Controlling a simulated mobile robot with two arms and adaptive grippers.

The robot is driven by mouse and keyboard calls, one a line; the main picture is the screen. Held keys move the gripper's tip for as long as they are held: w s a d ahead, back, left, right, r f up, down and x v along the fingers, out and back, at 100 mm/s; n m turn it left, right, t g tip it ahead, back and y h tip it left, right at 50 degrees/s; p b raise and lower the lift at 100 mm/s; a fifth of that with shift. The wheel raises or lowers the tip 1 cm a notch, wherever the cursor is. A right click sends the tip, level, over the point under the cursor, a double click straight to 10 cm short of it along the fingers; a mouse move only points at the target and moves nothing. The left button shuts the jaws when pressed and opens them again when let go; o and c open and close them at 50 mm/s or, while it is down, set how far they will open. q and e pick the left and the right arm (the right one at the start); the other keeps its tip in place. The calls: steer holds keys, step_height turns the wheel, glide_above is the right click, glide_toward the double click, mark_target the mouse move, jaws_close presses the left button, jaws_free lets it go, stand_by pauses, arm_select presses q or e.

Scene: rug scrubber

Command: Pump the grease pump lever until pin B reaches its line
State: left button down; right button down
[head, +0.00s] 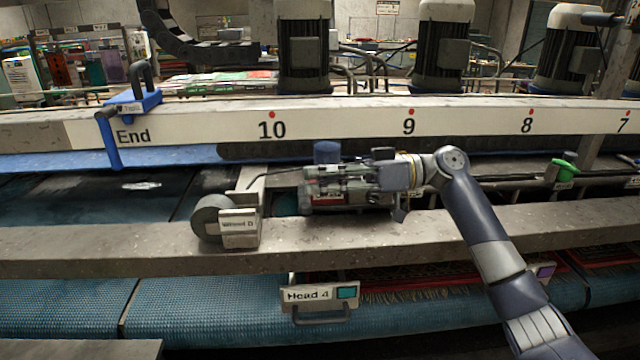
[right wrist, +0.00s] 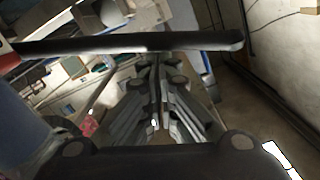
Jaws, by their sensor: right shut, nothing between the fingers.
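The grease pump shows in the head view as a blue cylinder (head: 326,152) on a low body behind the grey beam. My right gripper (head: 308,187) is in front of it and hides much of the pump. In the right wrist view the fingers of my right gripper (right wrist: 156,65) are shut and empty. A dark bar (right wrist: 120,42), which looks like the pump lever, crosses just past the fingertips; I cannot tell whether they touch. Pin B and its line cannot be made out. My left gripper is not in view.
A grey roller (head: 210,216) with a label plate stands on the grey beam (head: 120,245) left of the pump. A "Head 4" plate (head: 320,296) with a handle hangs below. A green knob (head: 563,168) stands at the right. A blue clamp (head: 128,105) sits at the "End" mark.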

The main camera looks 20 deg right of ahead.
step_height(320, 180, down, 6)
steer(key=s+n+b, duration=0.2)
steer(key=n+b, duration=0.1)
steer(key=b, duration=0.7)
steer(key=shift+s+a+r+n, duration=0.15)
steer(key=shift+a+r+n, duration=0.05)
steer(key=shift+a+n, duration=0.2)
steer(key=shift+f, duration=0.1)
